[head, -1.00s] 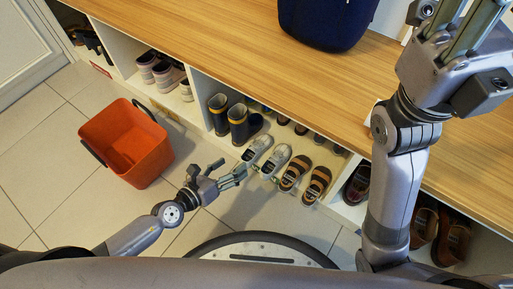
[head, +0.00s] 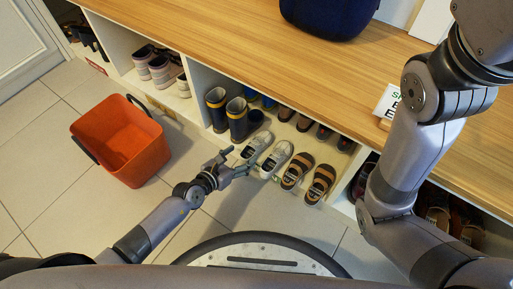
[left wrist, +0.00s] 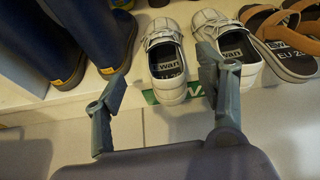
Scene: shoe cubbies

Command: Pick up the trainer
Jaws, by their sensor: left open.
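A pair of pale grey trainers stands in the cubby: a left one (head: 257,145) and a right one (head: 277,158). In the left wrist view the left trainer (left wrist: 166,62) and right trainer (left wrist: 238,52) have heels toward me and a name label reading "Ewan" inside. My left gripper (head: 236,163) is open and empty in front of their heels. In the left wrist view the left gripper (left wrist: 162,80) has one finger left of the left trainer and the other at the gap between the two, overlapping the right one. Contact cannot be told. My right gripper is out of view.
Dark boots (head: 236,118) stand left of the trainers and brown sandals (head: 319,184) close on their right. A green label (left wrist: 181,93) is on the edge below the trainers. The wooden bench top (head: 240,60) overhangs the cubbies. An orange bin (head: 135,155) stands on the floor.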

